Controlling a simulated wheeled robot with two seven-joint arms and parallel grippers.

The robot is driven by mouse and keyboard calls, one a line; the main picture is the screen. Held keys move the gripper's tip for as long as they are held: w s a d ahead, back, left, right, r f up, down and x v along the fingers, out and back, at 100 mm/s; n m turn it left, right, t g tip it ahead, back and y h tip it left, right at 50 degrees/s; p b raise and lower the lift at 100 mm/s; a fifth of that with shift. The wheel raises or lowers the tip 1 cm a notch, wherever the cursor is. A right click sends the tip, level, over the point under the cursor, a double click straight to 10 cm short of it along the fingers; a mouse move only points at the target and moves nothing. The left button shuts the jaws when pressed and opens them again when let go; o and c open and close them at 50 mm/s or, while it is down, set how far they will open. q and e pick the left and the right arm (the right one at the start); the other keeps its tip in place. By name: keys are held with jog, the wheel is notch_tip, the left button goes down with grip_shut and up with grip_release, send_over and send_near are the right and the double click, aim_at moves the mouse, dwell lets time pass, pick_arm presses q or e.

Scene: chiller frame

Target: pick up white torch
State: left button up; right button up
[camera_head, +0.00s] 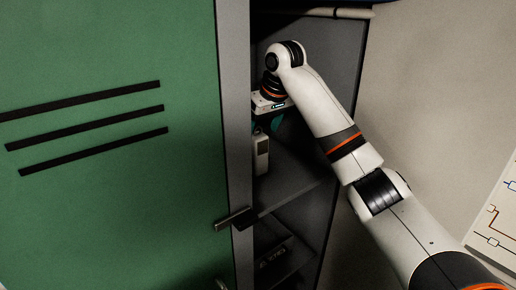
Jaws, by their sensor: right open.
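A small pale upright object (262,155), which looks like the white torch, stands on the upper shelf of the cabinet, close behind the door frame. Its left side is partly cut off by the frame. My right arm reaches into the cabinet from the right. My right gripper (268,125) points down just above the pale object and is open. Its fingers are small and dark here, and I cannot tell whether they touch the object. My left gripper is not in view.
A green cabinet door (110,200) with black slots fills the left. A grey frame post with a latch handle (233,217) borders the opening. The shelf (295,180) is bare to the right of the object. A lower shelf holds a dark item (273,257).

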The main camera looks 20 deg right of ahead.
aim_at(259, 135)
jog(key=shift+w+f, duration=0.65)
jog(key=shift+f, duration=0.15)
jog(key=p+x, duration=0.3)
jog(key=x, duration=0.1)
jog(key=shift+s+a, duration=0.25)
jog(key=shift+s, duration=0.05)
jog(key=shift+f+p, duration=0.3)
jog(key=shift+w+f, duration=0.15)
jog(key=shift+w, duration=0.05)
jog(key=c, duration=1.2)
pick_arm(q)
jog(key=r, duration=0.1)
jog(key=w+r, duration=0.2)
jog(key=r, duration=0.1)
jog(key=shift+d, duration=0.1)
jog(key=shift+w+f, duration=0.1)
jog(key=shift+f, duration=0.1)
